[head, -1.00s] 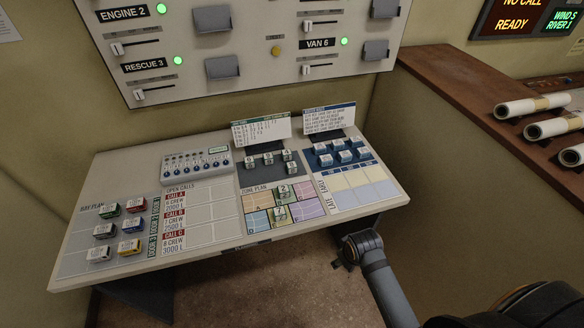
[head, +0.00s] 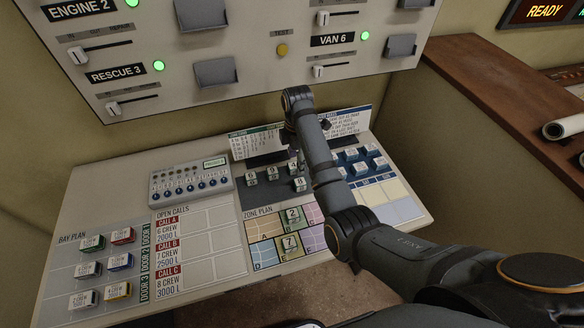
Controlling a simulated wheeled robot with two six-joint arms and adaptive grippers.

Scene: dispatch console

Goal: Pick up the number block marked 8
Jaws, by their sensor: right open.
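Small pale number blocks stand on the dark pad (head: 262,194) at the back of the desk, below the white card with the green header. The front right block (head: 299,184) seems to be marked 8, though its digit is small. Another block (head: 251,178) is at the left of the pad, with one (head: 272,173) beside it. My right arm reaches up over the desk from the lower right. Its gripper (head: 298,155) points down above the back right of the pad, open and empty, partly hidden by my forearm. My left gripper is out of view.
Blocks marked 2 (head: 293,215) and 7 (head: 290,242) sit on the zone plan. Blue-white blocks (head: 372,150) stand to the right, near my forearm. A grey switch box (head: 190,182) is at left. The wall panel (head: 255,75) rises close behind.

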